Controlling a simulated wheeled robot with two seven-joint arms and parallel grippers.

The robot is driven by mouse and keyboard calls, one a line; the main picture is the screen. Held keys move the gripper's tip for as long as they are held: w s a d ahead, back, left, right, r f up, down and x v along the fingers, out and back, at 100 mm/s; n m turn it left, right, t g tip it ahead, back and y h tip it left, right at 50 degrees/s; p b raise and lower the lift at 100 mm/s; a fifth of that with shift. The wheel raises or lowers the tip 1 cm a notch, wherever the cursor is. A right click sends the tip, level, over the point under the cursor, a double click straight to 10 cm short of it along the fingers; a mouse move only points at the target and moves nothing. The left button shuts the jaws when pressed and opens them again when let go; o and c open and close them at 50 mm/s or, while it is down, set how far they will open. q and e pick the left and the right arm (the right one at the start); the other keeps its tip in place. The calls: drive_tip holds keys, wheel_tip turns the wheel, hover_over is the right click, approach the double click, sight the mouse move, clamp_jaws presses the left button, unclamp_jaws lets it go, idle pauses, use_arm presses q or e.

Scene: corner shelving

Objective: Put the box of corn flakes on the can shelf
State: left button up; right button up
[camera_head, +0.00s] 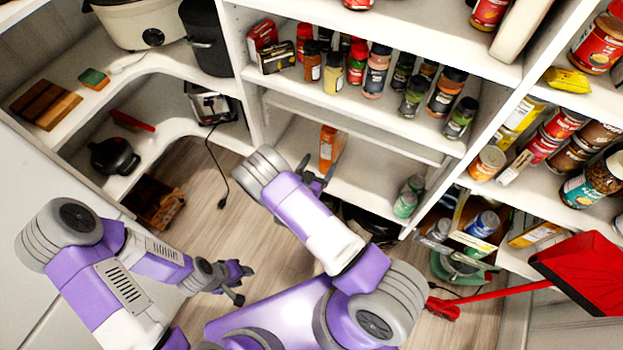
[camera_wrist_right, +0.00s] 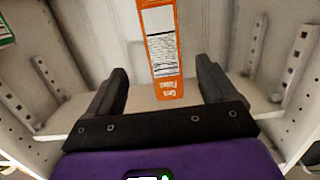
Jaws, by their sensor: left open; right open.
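The orange corn flakes box (camera_head: 327,147) stands on a lower shelf of the middle unit in the head view. In the right wrist view the box (camera_wrist_right: 162,45) shows its white label panel, in the gap between the fingers, with clear space on both sides. My right gripper (camera_head: 318,174) is open in front of the box; neither finger visibly touches it. It also shows in the right wrist view (camera_wrist_right: 163,78). My left gripper (camera_head: 238,281) is open and empty, low over the floor. The can shelf (camera_head: 520,200) is at the right, holding several cans and jars.
A spice shelf (camera_head: 300,92) with several jars is above the box. Green-lidded containers (camera_head: 408,197) stand to the box's right. A red dustpan (camera_head: 585,270) is at lower right. A black pan (camera_head: 115,156) and a toaster (camera_head: 211,103) are on the left shelves.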

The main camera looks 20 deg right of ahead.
drive_tip(key=s+a+f+n+g+y, duration=0.2)
drive_tip(key=s+a+f+g+y, duration=0.25)
drive_tip(key=s+f+y, duration=0.45)
drive_tip(key=s+a+r+n+g+y, duration=0.3)
drive_tip(key=s+a+g+y, duration=0.3)
drive_tip(key=s+a, duration=0.4)
drive_tip(key=s+n+y, duration=0.1)
drive_tip(key=s, duration=0.2)
drive_tip(key=shift+s+a+n+y, duration=0.15)
drive_tip(key=shift+a+n+y, duration=0.2)
drive_tip(key=shift+n+y, duration=0.05)
